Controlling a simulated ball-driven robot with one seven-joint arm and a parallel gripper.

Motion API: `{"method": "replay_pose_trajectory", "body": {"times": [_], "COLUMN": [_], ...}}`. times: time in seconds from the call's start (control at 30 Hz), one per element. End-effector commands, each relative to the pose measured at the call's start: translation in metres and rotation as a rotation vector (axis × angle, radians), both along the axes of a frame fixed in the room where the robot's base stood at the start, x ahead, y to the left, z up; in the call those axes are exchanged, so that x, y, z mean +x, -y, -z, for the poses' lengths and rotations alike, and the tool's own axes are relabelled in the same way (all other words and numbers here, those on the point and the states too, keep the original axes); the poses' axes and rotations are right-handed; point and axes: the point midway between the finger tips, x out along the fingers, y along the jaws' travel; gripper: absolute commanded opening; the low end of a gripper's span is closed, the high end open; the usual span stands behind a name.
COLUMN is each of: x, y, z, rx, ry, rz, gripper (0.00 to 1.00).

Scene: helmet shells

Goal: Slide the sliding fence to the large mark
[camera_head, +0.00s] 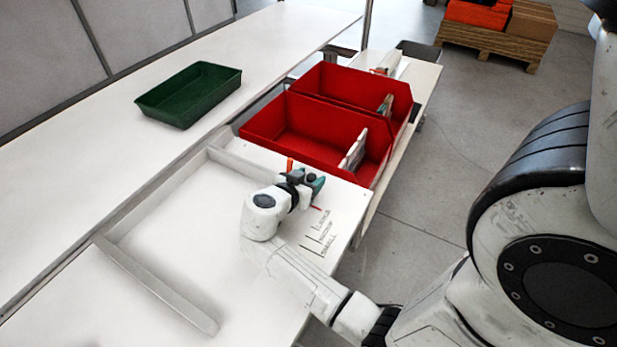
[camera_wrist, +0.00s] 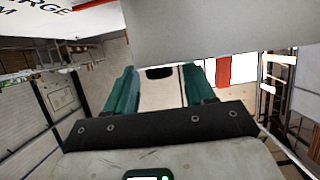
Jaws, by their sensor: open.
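A pale fence bar (camera_head: 240,164) crosses the white table beside the red bins; its right end is hidden behind my gripper. I take this as the sliding fence. A large grey face fills the top of the wrist view (camera_wrist: 205,30), probably the same bar seen close. My gripper (camera_head: 312,184), with teal fingers, is at the bar's right end. In the wrist view my fingers (camera_wrist: 158,85) are apart, with a small dark piece (camera_wrist: 160,72) seen between them. The size marks (camera_head: 322,232) are printed on the table just right of my wrist. A red line (camera_head: 316,208) lies near the large mark.
Two red bins (camera_head: 285,135) stand just behind the bar. A second pale bar (camera_head: 160,284) crosses the table at the front left, with bare table between the bars. A green tray (camera_head: 190,95) sits on the long white bench at the back left.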

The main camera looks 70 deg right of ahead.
Motion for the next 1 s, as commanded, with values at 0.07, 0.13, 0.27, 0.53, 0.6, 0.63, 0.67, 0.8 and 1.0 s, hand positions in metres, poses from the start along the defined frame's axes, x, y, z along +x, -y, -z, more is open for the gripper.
{"method": "replay_pose_trajectory", "body": {"times": [0.07, 0.13, 0.27, 0.53, 0.6, 0.63, 0.67, 0.8, 1.0], "x": [-0.0001, 0.0000, 0.0000, 0.0001, 0.0001, 0.0001, 0.0001, 0.0001, 0.0001], "y": [0.0007, 0.0006, 0.0004, 0.0002, 0.0002, 0.0001, 0.0001, 0.0001, 0.0001], "z": [0.0003, 0.0002, 0.0002, 0.0001, 0.0001, 0.0000, 0.0000, 0.0000, 0.0000], "rx": [0.000, 0.000, 0.000, 0.000, 0.000, 0.000, 0.000, 0.000, 0.000], "ry": [0.000, 0.000, 0.000, 0.000, 0.000, 0.000, 0.000, 0.000, 0.000], "rz": [0.000, 0.000, 0.000, 0.000, 0.000, -0.001, -0.001, -0.001, -0.001], "gripper": [0.54, 0.54, 0.50, 0.24, 0.18, 0.15, 0.12, 0.00, 0.00]}}
